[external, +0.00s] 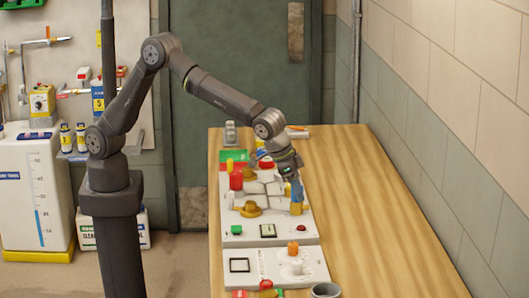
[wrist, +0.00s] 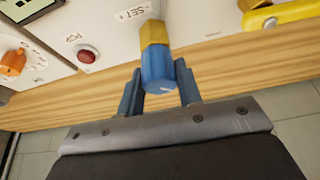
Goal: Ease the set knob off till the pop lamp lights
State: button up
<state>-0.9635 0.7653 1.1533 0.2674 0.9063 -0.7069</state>
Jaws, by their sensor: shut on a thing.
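The set knob (wrist: 158,72) is a blue cap with a white pointer mark, on a brass hex body (wrist: 154,33) beside the printed word SET. My gripper (wrist: 159,77) is shut on the blue knob, one finger on each side. In the external view my gripper (external: 293,181) reaches down to the right edge of the white panel, and the brass body (external: 296,208) shows below it. A red round button or lamp (wrist: 86,56) sits left of the knob in the wrist view. I cannot tell which part is the pop lamp, nor whether it is lit.
An orange knob (wrist: 12,62) and a dark-framed display (wrist: 24,8) lie left of the red part. A yellow handle (wrist: 285,13) is near on the right. The wooden bench (external: 370,230) is clear right of the panels. A grey cup (external: 326,290) stands at the front.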

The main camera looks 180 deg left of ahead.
jog(key=shift+n, duration=0.3)
jog(key=o, duration=1)
jog(key=v, duration=1.7)
jog(key=shift+w+d+r, duration=0.15)
